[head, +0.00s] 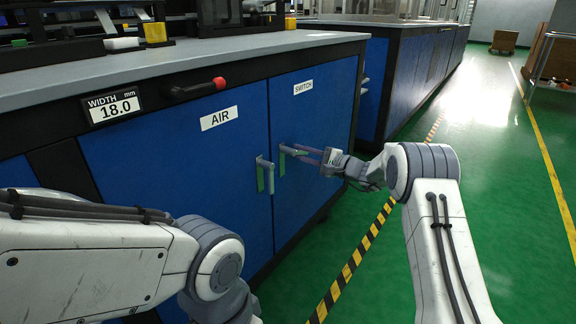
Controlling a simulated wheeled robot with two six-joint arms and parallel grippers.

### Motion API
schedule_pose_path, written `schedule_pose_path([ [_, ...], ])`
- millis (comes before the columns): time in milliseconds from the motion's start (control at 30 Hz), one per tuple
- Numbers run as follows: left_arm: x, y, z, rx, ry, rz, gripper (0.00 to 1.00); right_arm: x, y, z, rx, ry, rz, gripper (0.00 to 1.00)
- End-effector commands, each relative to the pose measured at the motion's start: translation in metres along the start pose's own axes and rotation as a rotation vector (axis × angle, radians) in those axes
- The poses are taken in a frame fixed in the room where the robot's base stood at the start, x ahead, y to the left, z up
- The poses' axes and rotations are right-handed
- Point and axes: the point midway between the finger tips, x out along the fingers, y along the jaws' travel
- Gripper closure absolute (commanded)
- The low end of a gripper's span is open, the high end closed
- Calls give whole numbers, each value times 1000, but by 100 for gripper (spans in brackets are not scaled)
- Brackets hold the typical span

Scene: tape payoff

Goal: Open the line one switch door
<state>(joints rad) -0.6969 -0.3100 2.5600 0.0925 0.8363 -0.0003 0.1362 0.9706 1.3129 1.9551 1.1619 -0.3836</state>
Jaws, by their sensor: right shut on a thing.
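The blue door labelled SWITCH (318,120) is the right door of the nearer cabinet and looks closed. Its grey handle (282,163) stands near its left edge, beside the handle of the AIR door (264,176). My right gripper (298,152) reaches in from the right and is shut on the upper part of the SWITCH door handle. Its fingers hide part of the handle. My left arm crosses the lower left, and its gripper is out of the frame.
The blue AIR door (190,160) is beside it on the left. A red-tipped black lever (195,89) and a width display reading 18.0 (112,106) sit above. A second cabinet (408,85) stands behind. Green floor (500,200) is free at right.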

Motion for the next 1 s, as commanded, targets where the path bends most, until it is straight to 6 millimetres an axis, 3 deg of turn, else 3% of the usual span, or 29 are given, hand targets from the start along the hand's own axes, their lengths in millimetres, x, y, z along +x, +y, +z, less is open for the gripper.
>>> schedule_pose_path([
  [100, 17, -1, 1, 0, 0, 0, 50, -9, -3, -7, -97, 11, -3, 100],
  [400, 39, -3, 2, 0, 0, 0, 50, -15, -15, -8, -273, 17, -4, 100],
  [1000, 46, -3, 2, 0, 0, 0, 50, -15, -21, -6, -348, 17, -2, 100],
])
